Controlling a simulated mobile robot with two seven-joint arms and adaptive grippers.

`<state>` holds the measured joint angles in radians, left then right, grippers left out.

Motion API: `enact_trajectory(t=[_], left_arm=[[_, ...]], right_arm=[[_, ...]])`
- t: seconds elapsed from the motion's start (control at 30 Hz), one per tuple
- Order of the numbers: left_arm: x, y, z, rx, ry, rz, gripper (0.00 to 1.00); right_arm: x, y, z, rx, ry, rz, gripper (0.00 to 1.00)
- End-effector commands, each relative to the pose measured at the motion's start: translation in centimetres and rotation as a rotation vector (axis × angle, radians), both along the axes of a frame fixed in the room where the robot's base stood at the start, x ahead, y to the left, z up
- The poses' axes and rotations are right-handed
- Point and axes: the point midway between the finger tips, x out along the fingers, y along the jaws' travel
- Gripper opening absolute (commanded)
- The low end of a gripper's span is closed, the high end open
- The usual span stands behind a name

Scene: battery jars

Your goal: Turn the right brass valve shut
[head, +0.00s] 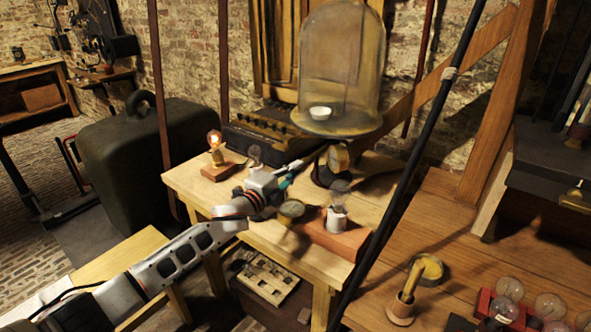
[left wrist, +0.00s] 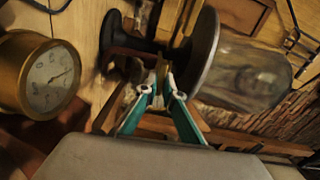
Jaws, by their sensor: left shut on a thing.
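My left gripper (head: 293,172) reaches in over the table, below the glass bell jar (head: 342,60). In the left wrist view its teal fingers (left wrist: 161,88) are closed on a small brass piece, seemingly the brass valve (left wrist: 162,68), beside the round plate (left wrist: 207,50) under the jar. The valve is mostly hidden by the fingertips, so its turned angle cannot be told. In the head view I cannot make it out behind the gripper. My right gripper is not in view.
A brass dial gauge (left wrist: 42,76) stands close to the left gripper. On the table (head: 200,188) are a lit bulb (head: 214,140) on a wooden block and another bulb (head: 338,197) on a reddish block. A dark pole (head: 402,185) crosses in front of the table's right end.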

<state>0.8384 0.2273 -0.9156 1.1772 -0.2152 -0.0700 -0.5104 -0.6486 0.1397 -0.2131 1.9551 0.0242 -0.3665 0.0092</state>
Motion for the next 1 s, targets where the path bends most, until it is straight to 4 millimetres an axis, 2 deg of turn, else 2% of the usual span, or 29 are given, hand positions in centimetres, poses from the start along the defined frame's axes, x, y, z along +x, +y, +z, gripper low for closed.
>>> enact_trajectory(t=[0.3, 0.77, 0.8, 0.83, 1.0], left_arm=[[0.00, 0.03, -0.19, 0.071, -0.049, 0.001, 0.00], [-0.01, 0.04, -0.21, 0.080, -0.055, 0.001, 0.00], [-0.02, 0.03, -0.21, 0.080, -0.055, 0.001, 0.18], [-0.02, 0.03, -0.21, 0.079, -0.055, 0.001, 0.24], [-0.01, 0.02, -0.14, 0.077, -0.055, 0.001, 0.24]], right_arm=[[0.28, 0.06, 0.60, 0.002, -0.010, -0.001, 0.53], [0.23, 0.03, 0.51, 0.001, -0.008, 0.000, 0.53], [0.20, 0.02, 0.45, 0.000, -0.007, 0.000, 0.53], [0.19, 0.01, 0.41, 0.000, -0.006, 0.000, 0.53], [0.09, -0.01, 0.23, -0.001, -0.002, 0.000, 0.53]])
